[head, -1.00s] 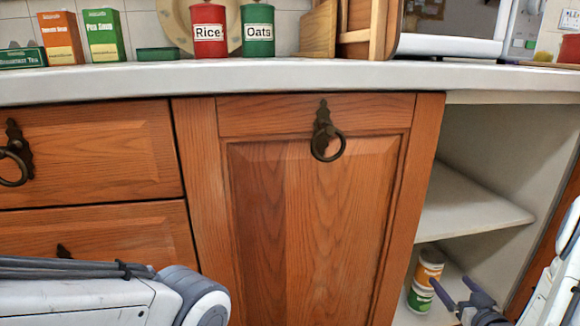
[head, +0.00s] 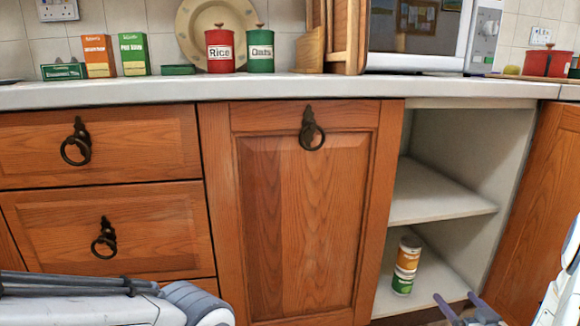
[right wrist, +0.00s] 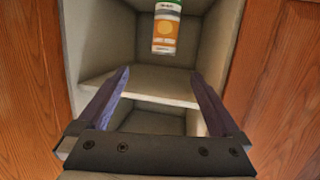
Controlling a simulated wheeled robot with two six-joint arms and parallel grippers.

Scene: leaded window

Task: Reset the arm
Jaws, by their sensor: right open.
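My right gripper (head: 460,299) is at the bottom right of the head view, in front of the open cabinet's lower part. Its two purple fingers are spread in the right wrist view (right wrist: 161,75), with nothing between them.
The open cabinet has a bare middle shelf (head: 440,192); its door (head: 540,215) stands open at right. A closed door (head: 305,215) and drawers (head: 100,150) lie to the left. The counter (head: 150,94) holds boxes, canisters and a microwave (head: 415,35).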

